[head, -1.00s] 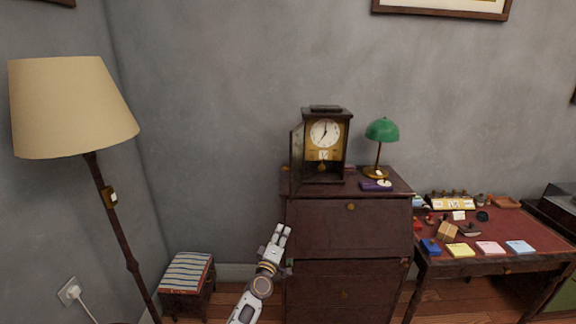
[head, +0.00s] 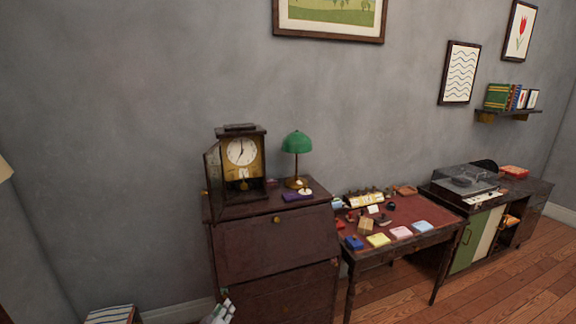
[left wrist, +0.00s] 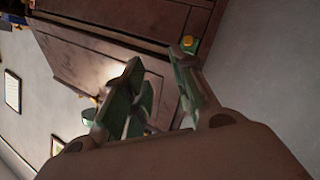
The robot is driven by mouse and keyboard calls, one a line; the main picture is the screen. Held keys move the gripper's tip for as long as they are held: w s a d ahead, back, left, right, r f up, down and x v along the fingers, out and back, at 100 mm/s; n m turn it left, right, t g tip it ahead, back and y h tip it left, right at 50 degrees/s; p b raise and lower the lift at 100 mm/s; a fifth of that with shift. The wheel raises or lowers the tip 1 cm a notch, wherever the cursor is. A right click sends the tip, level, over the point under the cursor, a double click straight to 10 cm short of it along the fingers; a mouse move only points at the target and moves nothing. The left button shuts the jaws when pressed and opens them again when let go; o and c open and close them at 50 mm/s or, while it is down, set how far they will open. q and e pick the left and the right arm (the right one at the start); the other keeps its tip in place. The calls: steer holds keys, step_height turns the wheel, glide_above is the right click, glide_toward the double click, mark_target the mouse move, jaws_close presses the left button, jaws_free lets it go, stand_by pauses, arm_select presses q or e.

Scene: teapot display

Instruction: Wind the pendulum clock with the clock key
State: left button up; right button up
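The pendulum clock (head: 241,152) stands upright on top of a dark wooden bureau (head: 275,245), its glazed door (head: 213,175) swung open to the left. Its white dial and pendulum show. I cannot make out a clock key for certain; a tiny yellowish thing (head: 205,193) shows at the bureau top's left edge, too small to identify. My left gripper (head: 222,308) is low in front of the bureau, well below the clock. In the left wrist view its fingers (left wrist: 157,62) are spread with nothing between them. My right gripper is not in view.
A green lamp (head: 297,145) and a purple box (head: 297,196) stand right of the clock. A desk (head: 415,208) with several small items adjoins the bureau. A turntable (head: 467,182) sits farther right. A striped stool (head: 110,315) is at lower left. Floor at lower right is clear.

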arm_select(q)
steer(key=s+f+m+g, duration=0.3)
steer(key=s+f+g, duration=0.1)
steer(key=s+f, duration=0.95)
steer(key=s+f+m+g, duration=0.4)
steer(key=s+f, duration=0.7)
steer(key=f, duration=0.6)
steer(key=s+a+f+g, duration=0.1)
steer(key=s+f, duration=0.2)
steer(key=s, duration=0.9)
steer(key=s+a+f+m+g, duration=0.1)
steer(key=s+f, duration=0.3)
steer(key=s, duration=0.8)
steer(key=s+f+g+y, duration=0.1)
steer(key=s+f+g, duration=0.2)
steer(key=s, duration=0.8)
steer(key=shift+s+a+f+m, duration=0.3)
steer(key=shift+s+a+f, duration=0.1)
steer(key=shift+f, duration=0.3)
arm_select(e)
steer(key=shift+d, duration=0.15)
